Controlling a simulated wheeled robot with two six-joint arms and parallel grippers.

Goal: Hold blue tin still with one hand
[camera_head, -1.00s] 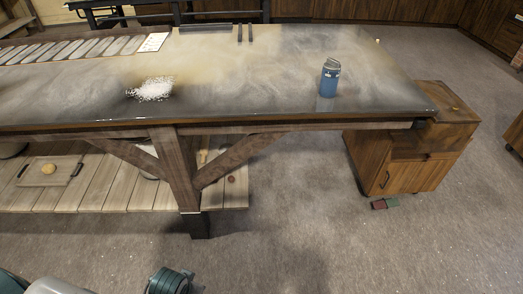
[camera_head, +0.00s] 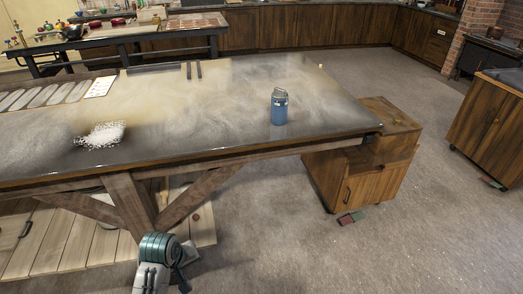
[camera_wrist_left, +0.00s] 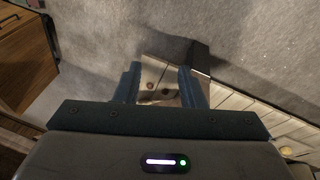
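The blue tin (camera_head: 279,108) stands upright on the worktable (camera_head: 235,134), toward its right end and close to the front edge. It has a greyish top with a handle-like loop. In the left wrist view my left gripper (camera_wrist_left: 158,85) has its two fingers apart with nothing between them. It points at the floor and the table's lower woodwork. My left arm shows low in the head view, in front of and below the table, well away from the tin. My right gripper is not in view.
A white heap (camera_head: 101,135) lies on the worktable's left part. Open floor lies in front and to the right.

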